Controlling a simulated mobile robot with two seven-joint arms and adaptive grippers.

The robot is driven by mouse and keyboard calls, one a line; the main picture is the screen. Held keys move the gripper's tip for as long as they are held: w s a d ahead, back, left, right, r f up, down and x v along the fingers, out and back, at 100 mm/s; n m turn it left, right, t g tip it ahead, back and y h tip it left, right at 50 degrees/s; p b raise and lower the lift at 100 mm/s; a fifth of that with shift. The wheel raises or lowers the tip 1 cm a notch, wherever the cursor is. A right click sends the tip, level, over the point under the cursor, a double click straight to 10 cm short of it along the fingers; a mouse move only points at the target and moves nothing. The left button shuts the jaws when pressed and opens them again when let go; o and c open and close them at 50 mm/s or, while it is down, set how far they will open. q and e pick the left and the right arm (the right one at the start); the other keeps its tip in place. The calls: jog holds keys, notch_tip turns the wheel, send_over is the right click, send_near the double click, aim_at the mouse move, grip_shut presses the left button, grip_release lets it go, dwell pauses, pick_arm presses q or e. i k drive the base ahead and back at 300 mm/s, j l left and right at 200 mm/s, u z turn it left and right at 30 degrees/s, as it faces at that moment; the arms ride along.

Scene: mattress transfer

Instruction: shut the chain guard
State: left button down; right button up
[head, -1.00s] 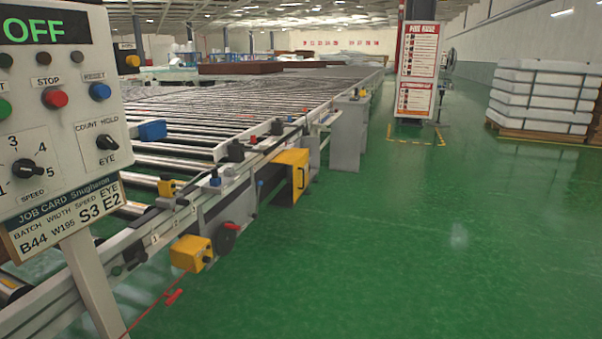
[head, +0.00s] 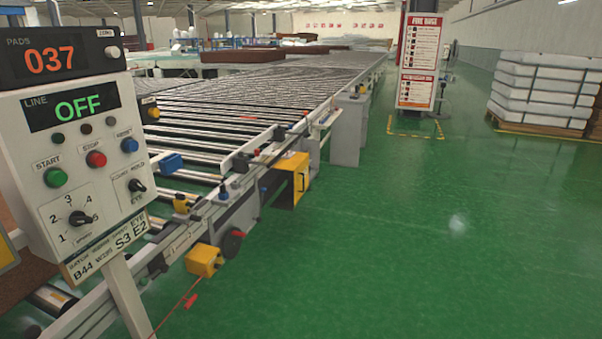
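A yellow panel (head: 297,182) with a dark handle stands out from the side of the roller conveyor (head: 250,128), near the middle of the head view. It looks like the chain guard. It seems to be swung out toward the aisle, with a dark gap on its left side, but I cannot tell its exact angle. What lies behind it is hidden. Neither of my grippers is in view.
A control panel (head: 75,150) on a post stands close at left, its line display reading OFF and its counter 037. A yellow box (head: 203,260) with a red cord (head: 178,306) sits on the near rail.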

aim_at(298, 163)
jog(key=i+l, duration=0.15)
jog(key=i, duration=0.35)
jog(key=i+l, duration=0.2)
jog(key=i, duration=0.35)
jog(key=i+l, duration=0.15)
jog(key=i, duration=0.35)
jog(key=i+l, duration=0.2)
jog(key=i, duration=0.3)
jog(key=i+l, duration=0.15)
jog(key=i, duration=0.4)
jog(key=i+l, duration=0.15)
jog(key=i, duration=0.35)
jog(key=u, duration=0.05)
